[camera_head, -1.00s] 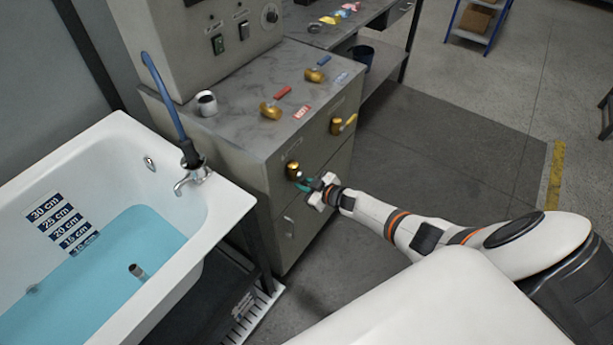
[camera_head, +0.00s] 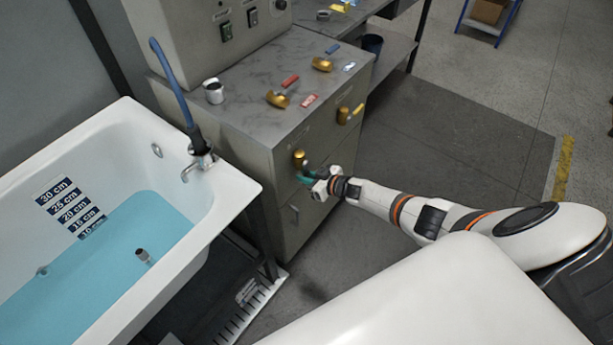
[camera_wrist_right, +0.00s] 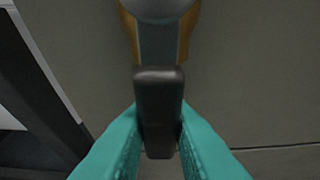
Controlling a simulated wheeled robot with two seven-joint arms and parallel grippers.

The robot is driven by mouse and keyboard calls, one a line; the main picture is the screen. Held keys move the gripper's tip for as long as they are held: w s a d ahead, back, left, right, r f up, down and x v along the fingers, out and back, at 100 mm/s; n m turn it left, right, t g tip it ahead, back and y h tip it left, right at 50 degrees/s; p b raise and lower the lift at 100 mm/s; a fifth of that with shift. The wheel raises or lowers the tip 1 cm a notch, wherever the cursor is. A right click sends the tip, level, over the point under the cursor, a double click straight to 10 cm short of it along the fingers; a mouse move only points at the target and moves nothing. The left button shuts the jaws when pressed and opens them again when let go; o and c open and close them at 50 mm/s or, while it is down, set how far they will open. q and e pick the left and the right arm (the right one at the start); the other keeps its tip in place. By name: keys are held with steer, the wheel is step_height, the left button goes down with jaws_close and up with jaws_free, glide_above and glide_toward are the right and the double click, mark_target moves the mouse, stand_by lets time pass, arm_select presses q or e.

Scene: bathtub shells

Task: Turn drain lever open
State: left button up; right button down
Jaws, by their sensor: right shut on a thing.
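The drain lever (camera_wrist_right: 158,110) shows in the right wrist view as a dark handle hanging straight down from a brass valve body (camera_wrist_right: 130,25). In the head view the brass valve (camera_head: 299,160) sits on the front of the grey cabinet. My right gripper (camera_head: 310,178), with teal fingers, is just below the valve. In the wrist view its fingers (camera_wrist_right: 160,135) are shut on the handle, one on each side. The handle is mostly hidden in the head view. My left gripper is not in view.
Brass valves with red (camera_head: 290,81), blue (camera_head: 332,48) and yellow (camera_head: 357,109) levers are on the cabinet (camera_head: 255,120). Floor to the right is clear.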

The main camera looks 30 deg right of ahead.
steer(key=c, duration=1.3)
jaws_free()
steer(key=p+v, duration=0.2)
steer(key=v, duration=1)
steer(key=shift+p, duration=0.4)
steer(key=shift+f, duration=0.1)
